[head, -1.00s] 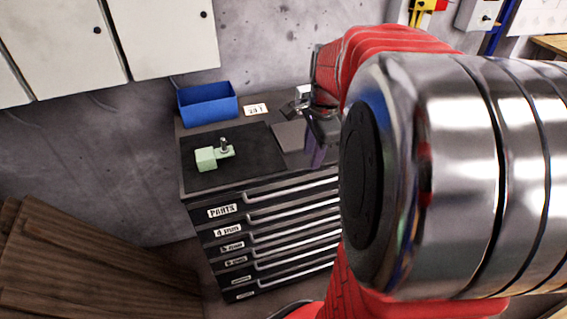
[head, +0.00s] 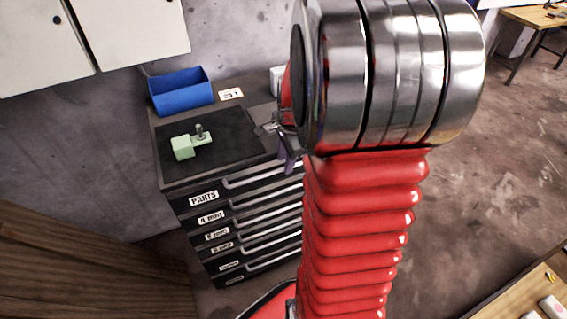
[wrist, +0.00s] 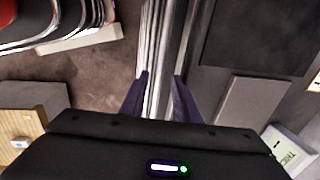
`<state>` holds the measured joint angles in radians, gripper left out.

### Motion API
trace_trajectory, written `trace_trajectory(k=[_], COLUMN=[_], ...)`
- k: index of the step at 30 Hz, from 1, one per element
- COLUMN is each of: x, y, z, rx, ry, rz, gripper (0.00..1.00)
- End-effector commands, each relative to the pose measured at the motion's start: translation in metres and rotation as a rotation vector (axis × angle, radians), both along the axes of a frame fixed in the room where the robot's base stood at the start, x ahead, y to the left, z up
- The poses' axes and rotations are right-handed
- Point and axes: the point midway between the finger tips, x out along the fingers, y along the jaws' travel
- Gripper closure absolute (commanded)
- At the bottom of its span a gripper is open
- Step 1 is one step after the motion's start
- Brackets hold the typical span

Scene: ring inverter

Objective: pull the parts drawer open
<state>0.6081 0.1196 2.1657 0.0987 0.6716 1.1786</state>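The parts drawer (head: 203,198) is the top drawer of a dark cabinet and carries a white PARTS label. It looks shut, with its front in line with the drawers below. Its long silver handle (head: 255,174) runs right, towards my gripper. My gripper (head: 287,158) is at the right end of the drawer front, partly hidden behind my arm. In the wrist view, my purple fingers (wrist: 160,92) are apart, with silver handle bars (wrist: 160,50) showing between them. I cannot tell whether either finger touches the handle.
A blue bin (head: 182,92), a small white card (head: 231,94) and a green block with a metal pin (head: 183,148) are on the cabinet top. More labelled drawers are below. A brown wooden panel (head: 80,270) stands at the left. Open floor (head: 480,150) lies to the right.

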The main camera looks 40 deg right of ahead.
Motion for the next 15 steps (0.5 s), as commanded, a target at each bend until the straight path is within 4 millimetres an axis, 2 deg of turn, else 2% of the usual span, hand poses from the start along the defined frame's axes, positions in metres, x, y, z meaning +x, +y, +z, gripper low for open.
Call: trace_trajectory(k=[6,15], x=[0.003,0.004], y=[-0.001,-0.001], z=[-0.017,-0.019], rx=[0.001,0.000], ry=[0.001,-0.001], rz=[0.000,0.000], gripper=[0.71,0.71])
